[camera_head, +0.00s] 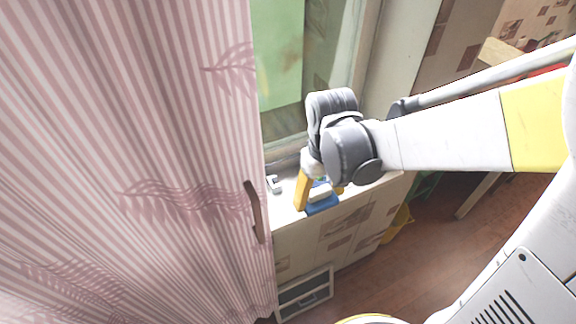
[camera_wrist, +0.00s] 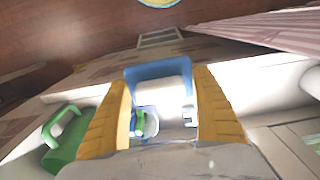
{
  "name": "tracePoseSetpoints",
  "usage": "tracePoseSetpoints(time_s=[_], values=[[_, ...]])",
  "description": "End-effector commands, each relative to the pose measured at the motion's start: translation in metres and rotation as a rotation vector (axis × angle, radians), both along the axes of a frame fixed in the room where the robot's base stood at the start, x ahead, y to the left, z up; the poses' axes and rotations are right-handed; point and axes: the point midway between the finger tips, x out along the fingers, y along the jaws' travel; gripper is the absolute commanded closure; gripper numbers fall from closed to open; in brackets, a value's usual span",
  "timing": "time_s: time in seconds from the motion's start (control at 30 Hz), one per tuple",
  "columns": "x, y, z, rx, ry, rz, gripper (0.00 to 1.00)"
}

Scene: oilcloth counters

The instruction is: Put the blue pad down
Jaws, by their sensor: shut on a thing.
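The blue pad (camera_head: 322,205) shows between the yellow fingers of my gripper (camera_head: 320,198), at the front edge of the white counter (camera_head: 365,187). In the wrist view the blue pad (camera_wrist: 158,68) spans the gap between the fingertips, with a pale block-like part on its near side. My gripper (camera_wrist: 160,82) is shut on it, one finger at each side. I cannot tell whether the pad touches the counter or hangs just above it.
A green mug (camera_wrist: 66,136) stands left of the fingers in the wrist view. A small white and green item (camera_wrist: 143,122) shows between the fingers. A pink striped curtain (camera_head: 130,150) fills the left of the head view. A window (camera_head: 300,70) is behind the counter.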

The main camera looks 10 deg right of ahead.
Motion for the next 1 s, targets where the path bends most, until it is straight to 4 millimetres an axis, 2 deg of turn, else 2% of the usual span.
tracePoseSetpoints(time_s=[0.5,0.6,0.7,0.83,0.87,1.0], values=[[0.056,0.097,-0.072,-0.001,-0.001,0.004,0.51],[0.054,0.094,-0.090,-0.001,-0.001,0.000,0.51],[0.054,0.094,-0.098,0.000,-0.001,0.000,0.51],[0.054,0.093,-0.102,0.000,-0.001,0.000,0.51],[0.054,0.093,-0.102,0.000,-0.001,0.000,0.55],[0.054,0.093,-0.101,0.000,-0.001,0.000,0.55]])
